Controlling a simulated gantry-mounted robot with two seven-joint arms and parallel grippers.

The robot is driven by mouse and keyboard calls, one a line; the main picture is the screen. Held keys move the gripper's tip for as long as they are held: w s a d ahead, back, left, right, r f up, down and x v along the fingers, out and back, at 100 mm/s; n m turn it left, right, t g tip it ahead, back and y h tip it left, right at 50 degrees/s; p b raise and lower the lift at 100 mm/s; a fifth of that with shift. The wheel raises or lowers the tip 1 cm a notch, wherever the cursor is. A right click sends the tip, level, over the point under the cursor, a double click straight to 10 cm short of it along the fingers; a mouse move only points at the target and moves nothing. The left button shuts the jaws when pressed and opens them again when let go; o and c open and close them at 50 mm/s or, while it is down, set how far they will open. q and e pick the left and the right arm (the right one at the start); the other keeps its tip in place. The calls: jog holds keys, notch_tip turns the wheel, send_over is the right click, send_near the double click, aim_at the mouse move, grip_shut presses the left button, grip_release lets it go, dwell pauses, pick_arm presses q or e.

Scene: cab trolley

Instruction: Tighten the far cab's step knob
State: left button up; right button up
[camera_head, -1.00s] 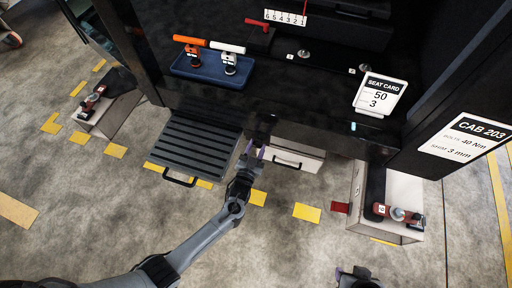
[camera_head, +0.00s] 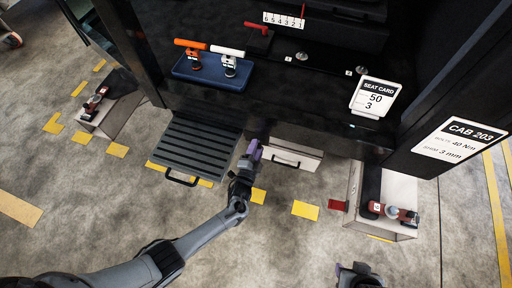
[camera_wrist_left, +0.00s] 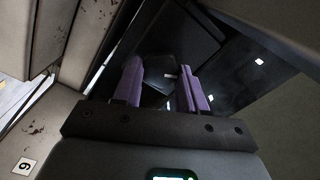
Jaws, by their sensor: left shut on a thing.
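My left gripper (camera_head: 254,150) is at the cab's lower front edge, just right of the ribbed grey step (camera_head: 200,145). In the left wrist view, its two purple fingers (camera_wrist_left: 163,86) stand on either side of a dark blocky piece (camera_wrist_left: 160,82) with a small pale mark. The gripper is shut on this dark piece, which I take to be the step knob; its shape is hard to make out against the black cab. In the head view the fingers hide the knob. My right gripper (camera_head: 358,276) shows only partly at the bottom edge, and its jaws are unclear.
A white drawer box (camera_head: 291,158) is right of the left gripper. A blue tray (camera_head: 210,75) with orange- and white-handled tools, a seat card (camera_head: 375,98) and the CAB 203 sign (camera_head: 460,138) are on the cab. A pale cabinet (camera_head: 398,190) carries a red tool (camera_head: 393,213).

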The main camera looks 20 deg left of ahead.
pick_arm(q)
jog(key=shift+m, duration=1.8)
jog(key=o, duration=1.1)
jog(key=shift+c, duration=0.2)
jog(key=shift+f, duration=0.1)
